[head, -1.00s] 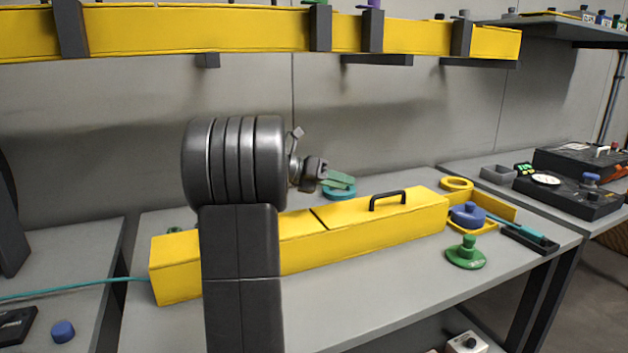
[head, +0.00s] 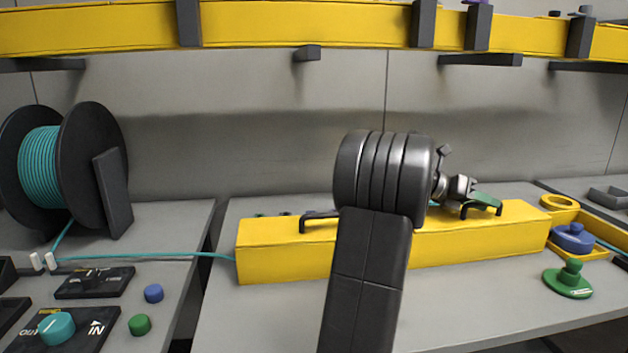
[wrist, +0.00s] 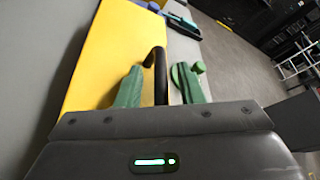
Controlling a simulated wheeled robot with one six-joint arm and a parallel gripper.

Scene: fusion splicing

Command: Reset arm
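My gripper (head: 483,200) has green fingers and hangs over the right part of a long yellow box on the grey bench. In the wrist view my gripper (wrist: 159,88) is open, its fingers apart. A black handle (wrist: 158,62) on the yellow box (wrist: 105,55) shows between the fingers; I cannot tell how deep it sits, and nothing looks clamped. In the head view the handle (head: 464,211) is partly hidden by the fingers. My arm covers the middle of the yellow box (head: 285,255); a second black handle (head: 318,216) shows on its left part.
A green knobbed piece (head: 568,280) and a blue one (head: 573,238) stand at the right. A teal cable (head: 150,257) runs from a spool (head: 40,165) to the box. A yellow overhead duct (head: 300,25) spans the top. The bench front (head: 480,305) is clear.

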